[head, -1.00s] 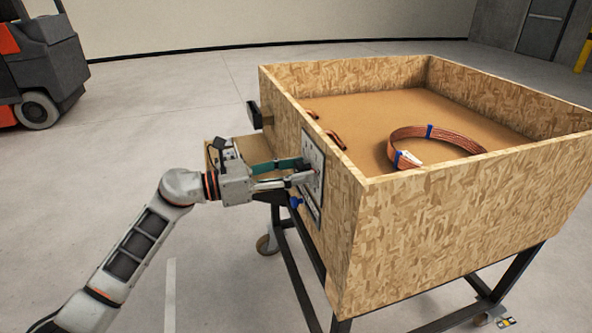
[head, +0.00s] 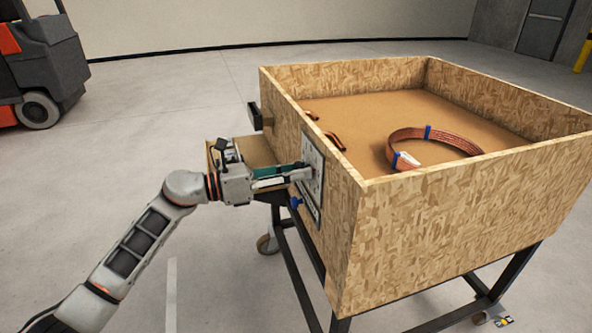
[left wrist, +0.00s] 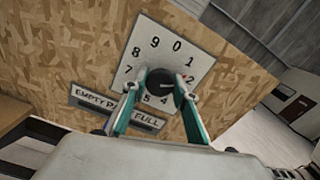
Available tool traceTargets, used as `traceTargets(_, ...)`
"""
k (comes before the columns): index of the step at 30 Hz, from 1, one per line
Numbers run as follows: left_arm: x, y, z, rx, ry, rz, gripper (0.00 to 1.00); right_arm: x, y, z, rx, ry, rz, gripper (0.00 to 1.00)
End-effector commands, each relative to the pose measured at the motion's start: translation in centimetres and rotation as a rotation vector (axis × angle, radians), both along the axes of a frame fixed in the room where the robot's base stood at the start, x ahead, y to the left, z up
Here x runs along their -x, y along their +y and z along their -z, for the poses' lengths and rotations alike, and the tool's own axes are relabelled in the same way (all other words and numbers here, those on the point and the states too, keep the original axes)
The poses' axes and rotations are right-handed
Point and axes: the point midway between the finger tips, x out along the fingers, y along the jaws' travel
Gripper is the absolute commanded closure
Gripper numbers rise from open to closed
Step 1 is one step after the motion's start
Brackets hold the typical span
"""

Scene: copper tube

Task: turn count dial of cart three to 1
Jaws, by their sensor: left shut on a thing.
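The cart (head: 450,220) is a wooden box on a dark frame, with a white dial plate (head: 317,160) on its left side. In the left wrist view the plate (left wrist: 142,44) carries a ring of black digits around a dark round knob (left wrist: 160,82). A small red mark shows beside the 2 (left wrist: 188,77), right of the knob. My left gripper (head: 306,173) is at the plate, and in the left wrist view its fingers (left wrist: 160,88) are shut on the knob from both sides. They hide some lower digits. My right gripper is not in view.
An EMPTY/FULL label strip (left wrist: 112,110) is below the dial. A blue piece (head: 296,202) shows beneath the plate. A copper coil (head: 440,138) lies in the box. A forklift (head: 40,70) stands far left; the left floor is clear.

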Motion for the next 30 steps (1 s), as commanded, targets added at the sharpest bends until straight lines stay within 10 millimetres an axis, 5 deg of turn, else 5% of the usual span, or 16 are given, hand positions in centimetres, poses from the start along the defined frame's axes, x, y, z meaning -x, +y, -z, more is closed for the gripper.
traceTargets(15,0.0,0.0,-0.4,0.11,0.34,-0.001,0.94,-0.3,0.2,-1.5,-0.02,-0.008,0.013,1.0)
traceTargets(30,0.0,0.0,-0.1,0.144,0.443,-0.001,0.94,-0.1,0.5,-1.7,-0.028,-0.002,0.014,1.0)
